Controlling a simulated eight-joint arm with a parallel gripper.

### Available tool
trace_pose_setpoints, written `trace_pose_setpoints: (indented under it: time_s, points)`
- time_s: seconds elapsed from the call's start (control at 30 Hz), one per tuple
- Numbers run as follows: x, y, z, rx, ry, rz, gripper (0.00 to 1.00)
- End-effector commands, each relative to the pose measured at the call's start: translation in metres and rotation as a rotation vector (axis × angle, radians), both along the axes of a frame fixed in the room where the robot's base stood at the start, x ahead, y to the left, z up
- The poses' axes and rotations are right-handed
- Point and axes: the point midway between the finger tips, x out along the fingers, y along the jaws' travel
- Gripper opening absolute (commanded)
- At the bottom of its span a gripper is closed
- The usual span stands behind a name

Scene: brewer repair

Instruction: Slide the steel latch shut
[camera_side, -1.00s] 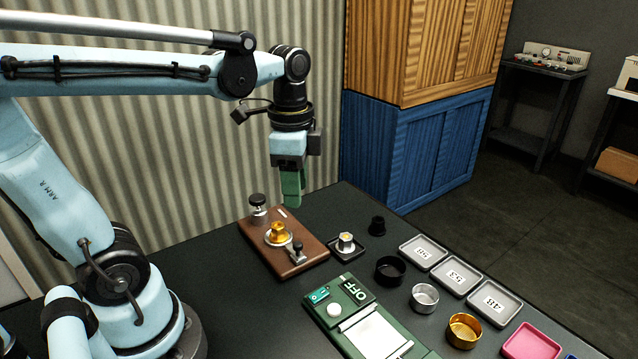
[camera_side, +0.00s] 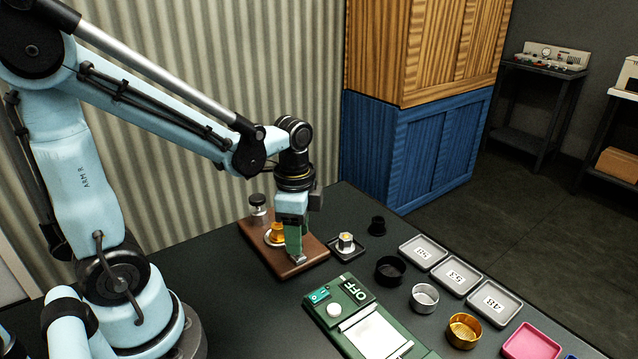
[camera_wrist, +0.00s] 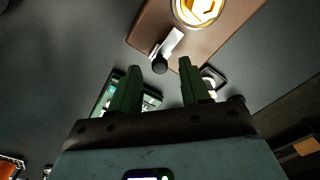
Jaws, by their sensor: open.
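The steel latch (camera_wrist: 171,45) is a small bright bar with a black knob (camera_wrist: 159,66) on the wooden base (camera_side: 316,250). In the wrist view it lies just beyond and between my fingers, beside the round brass fitting (camera_wrist: 199,8). I cannot tell whether the fingers touch the knob.
A black-knobbed post (camera_side: 258,207) stands at the base's back left corner. A small black tray with a hex-topped part (camera_side: 346,243) is close on the right. A green device marked OFF (camera_side: 352,300), several cups and numbered grey trays (camera_side: 459,275) fill the table's right side.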

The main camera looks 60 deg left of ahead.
Motion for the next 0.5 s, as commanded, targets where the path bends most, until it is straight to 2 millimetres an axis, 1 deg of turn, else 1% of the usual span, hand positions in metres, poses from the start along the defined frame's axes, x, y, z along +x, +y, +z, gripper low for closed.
trace_pose_setpoints:
  time_s: [0.1, 0.2, 0.5]
  points:
    - [0.0001, 0.0001, -0.0082, 0.0, 0.0, 0.0, 0.46]
    - [0.0, 0.0, -0.0118, 0.0, 0.0, 0.0, 0.46]
    - [-0.0004, 0.0, -0.0135, 0.0, 0.0, 0.0, 0.46]
